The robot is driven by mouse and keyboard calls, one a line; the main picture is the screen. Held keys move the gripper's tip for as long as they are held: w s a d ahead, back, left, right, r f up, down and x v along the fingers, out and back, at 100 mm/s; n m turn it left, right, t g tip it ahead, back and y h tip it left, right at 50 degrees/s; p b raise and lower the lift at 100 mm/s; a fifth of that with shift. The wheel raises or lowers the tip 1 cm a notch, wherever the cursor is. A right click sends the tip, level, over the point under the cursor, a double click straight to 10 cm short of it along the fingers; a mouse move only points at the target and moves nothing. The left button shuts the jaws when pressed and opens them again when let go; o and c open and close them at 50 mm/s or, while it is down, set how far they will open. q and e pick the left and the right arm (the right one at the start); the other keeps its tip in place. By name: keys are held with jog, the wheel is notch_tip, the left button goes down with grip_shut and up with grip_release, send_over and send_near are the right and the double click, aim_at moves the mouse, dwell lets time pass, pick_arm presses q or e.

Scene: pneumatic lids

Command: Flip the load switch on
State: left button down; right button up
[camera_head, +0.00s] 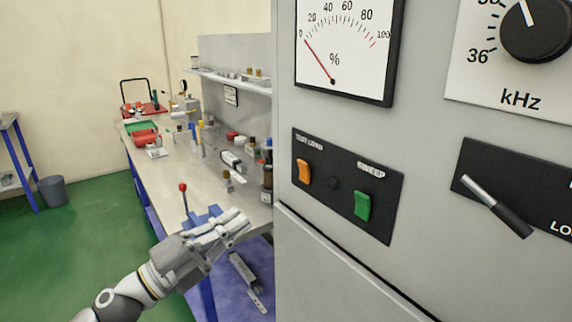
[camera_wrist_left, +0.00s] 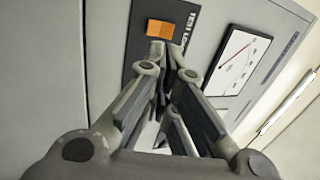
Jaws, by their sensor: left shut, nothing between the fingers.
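The load switch (camera_head: 304,171) is an orange rocker on a black panel (camera_head: 336,210), under the label TEST LOAD, on the grey cabinet front. It also shows in the left wrist view (camera_wrist_left: 165,29), just beyond the fingertips. My left gripper (camera_head: 243,222) is shut and empty, to the left of and below the switch in the head view. In the left wrist view its fingers (camera_wrist_left: 172,62) point towards the orange rocker, with the tips appearing just below it. I cannot tell whether they touch it. My right gripper is in neither view.
A green rocker (camera_head: 362,206) labelled SWEEP sits right of the load switch. A percent meter (camera_head: 345,50) reads near zero above. A kHz knob (camera_head: 535,30) and a lever (camera_head: 497,206) are at right. A cluttered workbench (camera_head: 170,178) stands behind my left arm.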

pick_arm(q)
jog(key=p, duration=0.3)
send_near(306, 170)
jog(key=shift+m+g, duration=0.3)
jog(key=shift+m, duration=0.1)
jog(key=p+x, duration=0.1)
jog(key=x, duration=0.1)
jog(key=p+x, duration=0.1)
jog(key=x, duration=0.1)
jog(key=p+x, duration=0.1)
jog(key=x, duration=0.1)
jog(key=shift+w+r, duration=0.1)
jog(key=shift+r, duration=0.25)
jog(key=shift+w+d+r, duration=0.1)
jog(key=shift+w+d, duration=0.15)
jog(key=shift+d, duration=0.25)
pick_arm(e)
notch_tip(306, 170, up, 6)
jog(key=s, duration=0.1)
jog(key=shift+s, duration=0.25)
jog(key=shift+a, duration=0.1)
